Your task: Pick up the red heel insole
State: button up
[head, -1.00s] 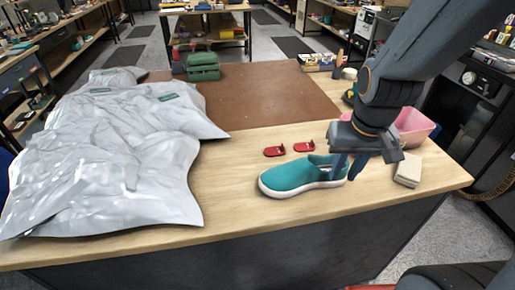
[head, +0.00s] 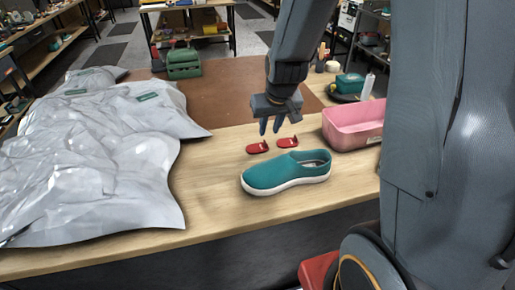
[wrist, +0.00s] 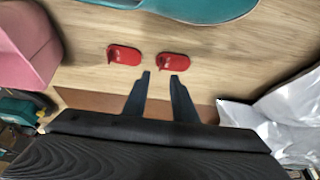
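Two small red heel insoles lie side by side on the wooden table behind the shoe: a left one (head: 257,148) and a right one (head: 288,142). In the wrist view they show as a left one (wrist: 124,55) and a right one (wrist: 173,61). The teal shoe (head: 285,173) with a white sole stands in front of them. My gripper (head: 269,130) is above the table near the insoles, fingers pointing down. In the wrist view its two fingers (wrist: 160,76) are apart with nothing between them, close to the right insole.
A pink bin (head: 352,125) stands to the right, and a large silvery bag (head: 95,165) covers the left of the table. A brown mat (head: 215,90) lies behind, with a green box (head: 184,65) near its far left. Bare wood surrounds the insoles.

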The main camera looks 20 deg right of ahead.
aim_at(257, 146)
jog(key=shift+x, duration=1.8)
jog(key=b+x, duration=0.2)
jog(key=x, duration=0.2)
jog(key=shift+w, duration=0.15)
grip_shut()
